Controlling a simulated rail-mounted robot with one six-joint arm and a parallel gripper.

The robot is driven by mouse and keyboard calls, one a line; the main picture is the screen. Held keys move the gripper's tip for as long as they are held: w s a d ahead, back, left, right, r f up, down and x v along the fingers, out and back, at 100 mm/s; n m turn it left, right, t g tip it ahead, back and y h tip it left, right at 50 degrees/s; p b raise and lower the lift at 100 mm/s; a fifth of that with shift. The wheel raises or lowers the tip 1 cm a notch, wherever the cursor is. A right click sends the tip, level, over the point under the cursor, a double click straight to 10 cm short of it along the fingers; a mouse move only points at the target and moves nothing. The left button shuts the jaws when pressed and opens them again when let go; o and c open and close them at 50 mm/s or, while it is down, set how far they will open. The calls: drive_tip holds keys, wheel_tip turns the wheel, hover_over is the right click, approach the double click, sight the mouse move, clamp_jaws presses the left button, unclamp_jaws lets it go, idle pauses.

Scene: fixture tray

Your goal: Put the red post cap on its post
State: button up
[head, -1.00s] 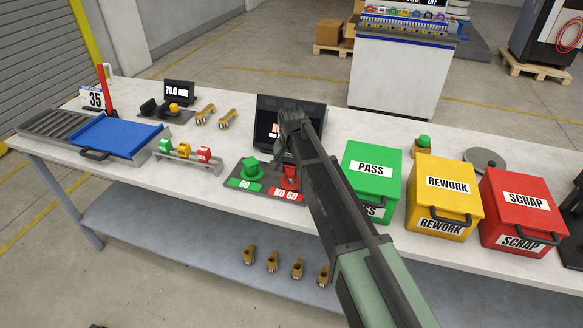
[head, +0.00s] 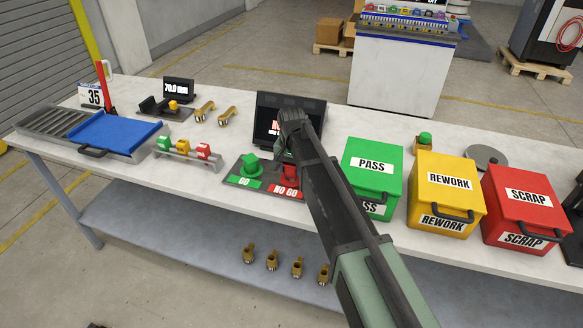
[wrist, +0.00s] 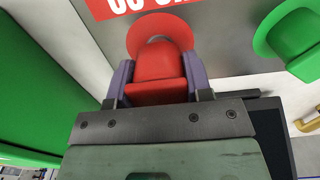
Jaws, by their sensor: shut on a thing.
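The red post cap (wrist: 157,66) is between the two purple finger pads of my gripper (wrist: 159,82), which is shut on it. Its round red flange lies toward the grey plate (wrist: 215,25) with a red label, in the wrist view. I cannot tell whether the cap touches the plate, and any post under it is hidden. In the head view, my gripper (head: 291,145) is over the NO GO side of the gauge plate (head: 232,179), and my arm covers part of it. A green cap (head: 251,164) stands on the GO side; it also shows in the wrist view (wrist: 297,35).
A dark display (head: 262,117) stands behind the gauge plate. The green PASS bin (head: 371,164) is close to the right of my arm, with yellow REWORK (head: 449,200) and red SCRAP (head: 522,215) bins beyond. A rack with coloured blocks (head: 184,150) stands left.

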drive_tip(key=shift+f+b, duration=1.1)
drive_tip(key=shift+f, duration=0.05)
idle(0.8)
drive_tip(key=o, duration=1.4)
drive_tip(key=shift+o, duration=0.2)
drive_tip(key=shift+r, duration=0.15)
wheel_tip(320, 180, up, 7)
drive_tip(key=p, duration=0.7)
